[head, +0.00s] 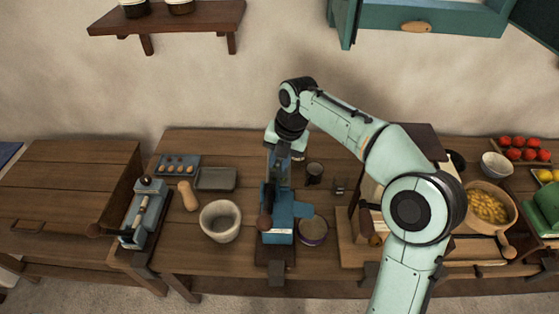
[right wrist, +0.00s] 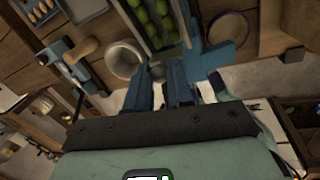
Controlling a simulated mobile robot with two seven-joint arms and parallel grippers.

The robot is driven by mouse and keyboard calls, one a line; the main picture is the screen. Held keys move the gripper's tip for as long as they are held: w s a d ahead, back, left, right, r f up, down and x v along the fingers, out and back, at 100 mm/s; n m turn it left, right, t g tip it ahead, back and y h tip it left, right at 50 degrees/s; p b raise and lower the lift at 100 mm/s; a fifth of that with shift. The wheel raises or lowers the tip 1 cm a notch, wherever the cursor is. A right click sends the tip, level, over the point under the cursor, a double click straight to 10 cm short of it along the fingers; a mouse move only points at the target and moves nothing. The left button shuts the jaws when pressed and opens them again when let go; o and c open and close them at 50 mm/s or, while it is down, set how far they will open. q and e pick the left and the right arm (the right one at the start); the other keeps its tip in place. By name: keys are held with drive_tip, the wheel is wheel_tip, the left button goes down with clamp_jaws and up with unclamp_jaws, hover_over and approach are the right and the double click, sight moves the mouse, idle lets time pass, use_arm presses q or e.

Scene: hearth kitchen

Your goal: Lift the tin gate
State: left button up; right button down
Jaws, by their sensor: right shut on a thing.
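A blue metal device (head: 287,209) stands near the front middle of the table, with a brown round knob at its left. In the right wrist view a blue part of it (right wrist: 220,52) shows beside a narrow trough of green fruit (right wrist: 155,22). My right gripper (head: 277,178) reaches down over the device from above. In the right wrist view its two blue fingers (right wrist: 180,68) are close together at the trough's end. It is shut on a part there that I take to be the tin gate; the fingers mostly hide it. My left gripper is not in view.
A pale stone bowl (head: 220,222) stands left of the device and a round purple-rimmed dish (head: 313,230) stands right of it. A dark cup (head: 314,173), a grey tray (head: 216,179) and another blue device (head: 147,208) are near. A bowl of yellow pieces (head: 488,206) is farther right.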

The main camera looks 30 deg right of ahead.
drive_tip(key=shift+f, duration=0.1)
drive_tip(key=c, duration=1)
unclamp_jaws()
use_arm(q)
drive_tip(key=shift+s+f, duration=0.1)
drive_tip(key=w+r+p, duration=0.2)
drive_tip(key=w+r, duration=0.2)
drive_tip(key=shift+p, duration=0.3)
use_arm(e)
drive_tip(key=r, duration=0.4)
drive_tip(key=s+d+r, duration=0.1)
drive_tip(key=r, duration=0.3)
drive_tip(key=d+r, duration=0.1)
drive_tip(key=r, duration=0.4)
drive_tip(key=shift+s+r, duration=0.1)
drive_tip(key=shift+s, duration=0.25)
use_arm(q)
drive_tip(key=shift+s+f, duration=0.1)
